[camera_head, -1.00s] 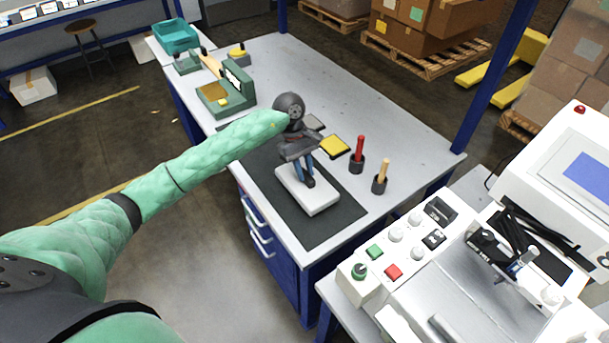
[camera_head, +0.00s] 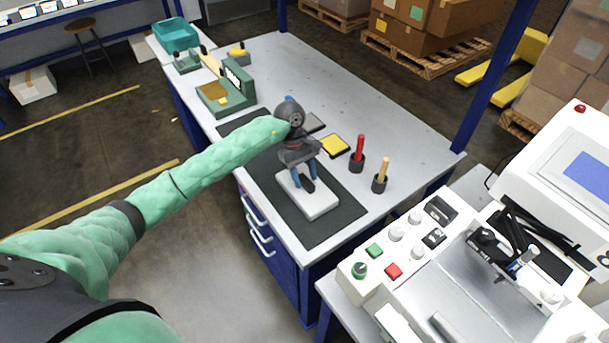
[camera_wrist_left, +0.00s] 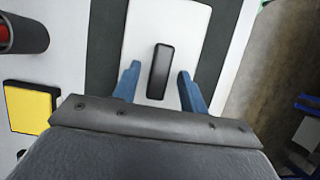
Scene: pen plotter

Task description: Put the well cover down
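A black oblong piece (camera_wrist_left: 160,71), which looks like the well cover, is on the white block (camera_head: 323,204). It also shows in the head view (camera_head: 307,186). My left gripper (camera_head: 304,178) is above the block, pointing down. Its two blue fingers (camera_wrist_left: 160,86) stand on either side of the black piece, with a visible gap on each side, so it is open and not holding it. Whether the piece covers a well beneath it is hidden. My right gripper is in neither view.
The block lies on a dark mat (camera_head: 335,222) near the bench's front edge. A yellow pad (camera_head: 335,146), a red-handled tool (camera_head: 359,150) and a wooden-handled tool (camera_head: 381,174) stand close by. A green fixture (camera_head: 228,95) is farther left. The plotter (camera_head: 480,275) is at right.

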